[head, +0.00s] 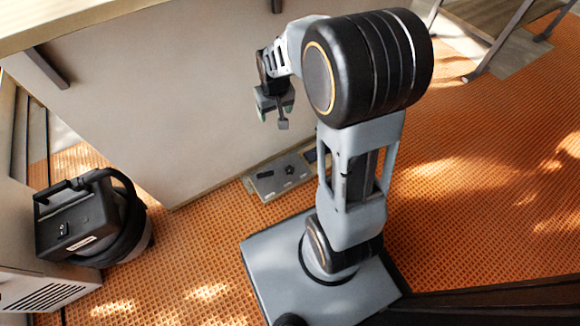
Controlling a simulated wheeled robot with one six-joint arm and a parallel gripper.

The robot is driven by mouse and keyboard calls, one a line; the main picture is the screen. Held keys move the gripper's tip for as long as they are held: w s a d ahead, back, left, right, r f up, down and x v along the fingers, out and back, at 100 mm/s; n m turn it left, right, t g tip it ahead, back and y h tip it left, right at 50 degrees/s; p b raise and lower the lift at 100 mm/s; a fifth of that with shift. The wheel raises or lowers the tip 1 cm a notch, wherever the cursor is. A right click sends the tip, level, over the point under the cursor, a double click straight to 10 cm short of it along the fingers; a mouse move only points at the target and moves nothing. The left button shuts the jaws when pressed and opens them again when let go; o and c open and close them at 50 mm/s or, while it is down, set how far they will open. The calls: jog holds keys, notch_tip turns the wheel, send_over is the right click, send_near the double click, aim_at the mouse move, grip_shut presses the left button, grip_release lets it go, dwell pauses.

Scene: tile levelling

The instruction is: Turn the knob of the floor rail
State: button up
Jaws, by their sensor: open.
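The floor rail (267,186) is a flat grey metal plate on the orange floor, at the foot of the pale panel. A small dark knob (290,170) stands on it, beside a dark slot-like patch. The right end of the rail is hidden behind my arm. My gripper (282,122) hangs in front of the panel, above the rail and apart from it in the picture. Its jaws are open, with nothing seen between them. One finger hides part of the other.
A black vacuum cleaner (80,225) with a hose stands at the left. The pale panel (160,105) rises behind the rail, under a light worktop (70,22). Table legs (497,42) stand at the top right. The orange floor (470,215) at the right is clear.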

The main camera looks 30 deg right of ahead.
jog(key=w+d+f+p, duration=0.1)
jog(key=w+d+f, duration=0.2)
jog(key=w+f, duration=0.4)
jog(key=g+p, duration=0.2)
send_over(290, 169)
notch_tip(290, 169, down, 29)
jog(key=shift+m, duration=0.4)
notch_tip(290, 169, down, 14)
jog(key=b, duration=0.5)
jog(key=shift+s+a+f, duration=0.1)
jog(key=shift+f, duration=0.1)
